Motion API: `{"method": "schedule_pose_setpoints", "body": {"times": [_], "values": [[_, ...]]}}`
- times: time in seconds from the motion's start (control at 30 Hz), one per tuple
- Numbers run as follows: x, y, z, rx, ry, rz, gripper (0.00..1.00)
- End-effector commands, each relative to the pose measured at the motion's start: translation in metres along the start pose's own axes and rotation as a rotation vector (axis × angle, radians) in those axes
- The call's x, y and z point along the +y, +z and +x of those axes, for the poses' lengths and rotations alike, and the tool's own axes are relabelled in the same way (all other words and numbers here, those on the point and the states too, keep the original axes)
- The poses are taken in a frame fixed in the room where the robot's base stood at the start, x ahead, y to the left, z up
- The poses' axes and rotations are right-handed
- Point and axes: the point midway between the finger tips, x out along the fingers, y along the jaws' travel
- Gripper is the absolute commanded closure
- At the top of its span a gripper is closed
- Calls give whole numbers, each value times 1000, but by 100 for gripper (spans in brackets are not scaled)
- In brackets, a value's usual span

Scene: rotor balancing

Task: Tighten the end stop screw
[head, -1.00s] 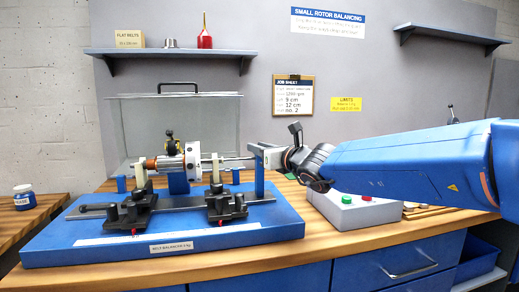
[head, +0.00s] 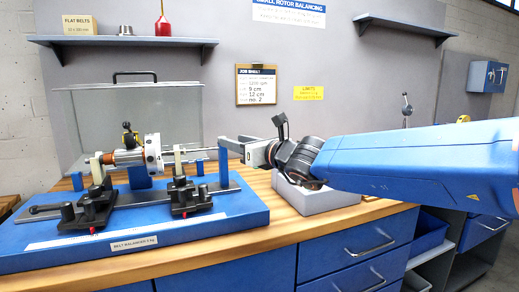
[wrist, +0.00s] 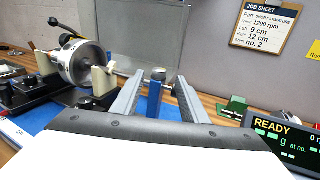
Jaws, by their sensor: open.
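The end stop is a blue post (head: 223,166) at the right end of the blue belt balancer (head: 150,238). In the wrist view the blue post (wrist: 154,100) carries a grey round screw head (wrist: 158,74) at its top. My gripper (head: 230,145) is open at the top of the post. In the wrist view its fingers (wrist: 158,80) stand on either side of the screw head and post, with gaps visible. I cannot tell whether a finger touches. The rotor (head: 153,154) lies on its supports to the left; it also shows in the wrist view (wrist: 82,62).
A clear guard (head: 135,115) stands behind the rotor. A grey control box (head: 315,195) sits right of the balancer, below my wrist. A display reading READY (wrist: 275,138) is at the right in the wrist view. A job sheet (head: 256,85) hangs on the wall.

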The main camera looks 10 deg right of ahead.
Motion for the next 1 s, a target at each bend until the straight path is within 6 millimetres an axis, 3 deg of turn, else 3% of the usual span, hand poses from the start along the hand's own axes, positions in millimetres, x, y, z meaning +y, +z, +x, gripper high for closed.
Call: {"method": "schedule_pose_setpoints", "body": {"times": [0.5, 0.7, 1.0], "values": [[0, 0, -82, -2, -1, -2, 60], [0, 0, -95, 0, -1, 0, 60], [0, 0, -98, 0, 0, -1, 60]]}}
